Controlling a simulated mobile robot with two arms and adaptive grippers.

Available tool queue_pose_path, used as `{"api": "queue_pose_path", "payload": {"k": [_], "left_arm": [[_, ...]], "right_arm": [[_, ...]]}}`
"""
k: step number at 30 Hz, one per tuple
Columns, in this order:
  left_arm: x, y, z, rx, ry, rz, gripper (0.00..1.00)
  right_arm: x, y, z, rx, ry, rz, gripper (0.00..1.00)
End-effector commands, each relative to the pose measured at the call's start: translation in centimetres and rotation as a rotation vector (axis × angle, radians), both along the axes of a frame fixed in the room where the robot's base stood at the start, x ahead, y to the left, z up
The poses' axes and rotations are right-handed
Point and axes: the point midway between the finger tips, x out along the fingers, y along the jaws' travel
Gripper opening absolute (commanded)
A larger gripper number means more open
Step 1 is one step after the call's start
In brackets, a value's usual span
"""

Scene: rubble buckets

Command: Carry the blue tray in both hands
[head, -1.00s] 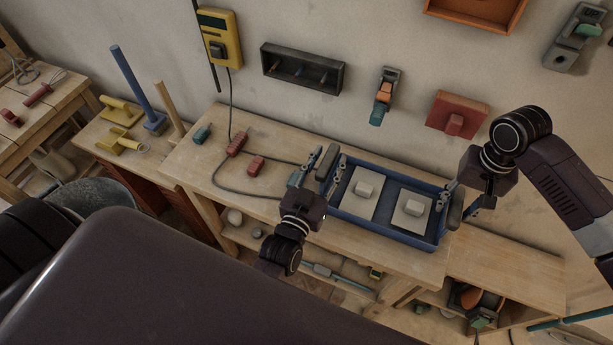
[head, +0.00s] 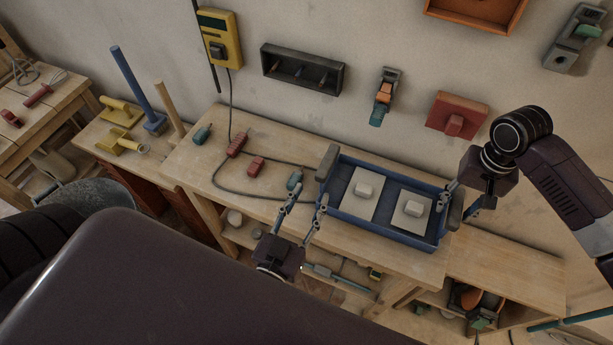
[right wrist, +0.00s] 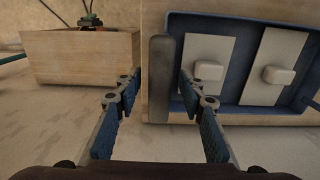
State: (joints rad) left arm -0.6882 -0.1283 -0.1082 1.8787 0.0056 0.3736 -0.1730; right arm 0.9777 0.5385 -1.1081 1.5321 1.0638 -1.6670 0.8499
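The blue tray (head: 375,222) lies on the wooden workbench (head: 222,160) with a dark grey handle at each short end. It holds two pale plates with raised blocks. My left gripper (head: 311,196) is open and empty, at the front left of the tray and apart from the left handle (head: 327,163). My right gripper (head: 468,190) is at the tray's right end, near the right handle (head: 455,211). In the right wrist view the fingers of my right gripper (right wrist: 158,80) are open on either side of that handle (right wrist: 161,95), with gaps showing.
Red and teal small tools and a grey cable lie on the bench left of the tray. A low shelf with a box (head: 470,298) stands at the right. The wall behind carries a yellow meter (head: 219,38), a grey rack (head: 302,68) and a red block (head: 457,115).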

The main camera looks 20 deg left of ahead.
Motion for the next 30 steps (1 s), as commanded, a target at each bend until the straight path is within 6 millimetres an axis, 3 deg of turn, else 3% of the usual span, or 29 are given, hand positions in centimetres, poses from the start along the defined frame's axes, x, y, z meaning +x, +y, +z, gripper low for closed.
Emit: {"api": "queue_pose_path", "payload": {"k": [18, 30], "left_arm": [[-0.1, 0.0, 0.0, 0.0, 0.0, 0.0, 0.37], [-0.1, 0.0, 0.0, 0.0, 0.0, 0.0, 0.37]], "right_arm": [[0.1, 0.1, 10.7, 0.002, -0.003, 0.001, 0.37], [0.0, 0.0, 11.9, 0.001, -0.001, 0.001, 0.37]]}}
